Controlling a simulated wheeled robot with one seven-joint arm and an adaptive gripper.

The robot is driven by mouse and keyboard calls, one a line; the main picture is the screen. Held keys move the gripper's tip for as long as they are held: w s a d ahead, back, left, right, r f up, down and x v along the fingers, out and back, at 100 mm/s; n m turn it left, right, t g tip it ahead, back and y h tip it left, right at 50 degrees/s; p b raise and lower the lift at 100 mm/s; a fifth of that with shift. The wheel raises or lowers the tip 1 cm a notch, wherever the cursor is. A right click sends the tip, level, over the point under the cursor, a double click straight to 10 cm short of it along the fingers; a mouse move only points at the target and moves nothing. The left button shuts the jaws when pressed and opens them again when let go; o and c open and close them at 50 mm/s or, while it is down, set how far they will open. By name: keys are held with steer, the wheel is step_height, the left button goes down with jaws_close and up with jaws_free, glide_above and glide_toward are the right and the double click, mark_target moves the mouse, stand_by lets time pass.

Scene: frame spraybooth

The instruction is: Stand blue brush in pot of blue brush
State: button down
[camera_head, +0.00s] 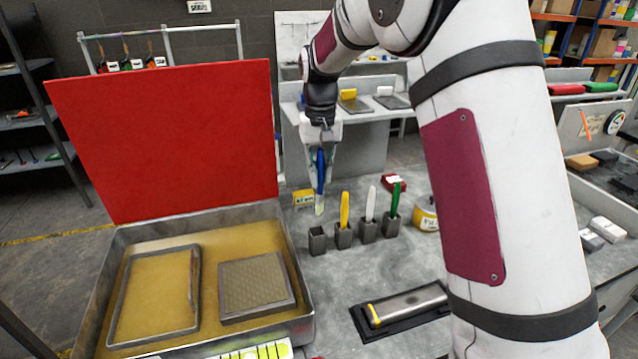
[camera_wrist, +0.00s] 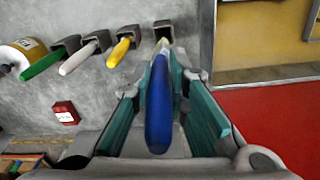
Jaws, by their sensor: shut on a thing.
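My gripper (camera_head: 321,158) is shut on the blue brush (camera_head: 320,172) and holds it upright, bristle end down. The brush also shows between the teal fingers in the wrist view (camera_wrist: 159,105). Below the bristles is an empty dark grey pot (camera_head: 317,242), leftmost of the row in the head view. In the head view the tip appears above the pot's mouth, with a gap. In the wrist view the empty pot (camera_wrist: 164,31) is just beyond the tip, which partly overlaps it. Whether the tip is exactly centred over it I cannot tell.
Pots with a yellow brush (camera_head: 344,210), a white brush (camera_head: 370,203) and a green brush (camera_head: 395,198) stand close to the right. A metal tray (camera_head: 307,322) with a raised red panel (camera_head: 165,140) is left. A yellow box (camera_head: 303,198) lies behind.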

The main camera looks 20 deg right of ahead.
mark_target(317, 201)
steer(key=shift+w+a, duration=0.3)
steer(key=shift+a+f, duration=0.1)
steer(key=shift+f, duration=0.35)
steer(key=shift+f+b, duration=0.8)
steer(key=shift+f, duration=4.85)
steer(key=c, duration=1.5)
jaws_free()
step_height(317, 201, up, 12)
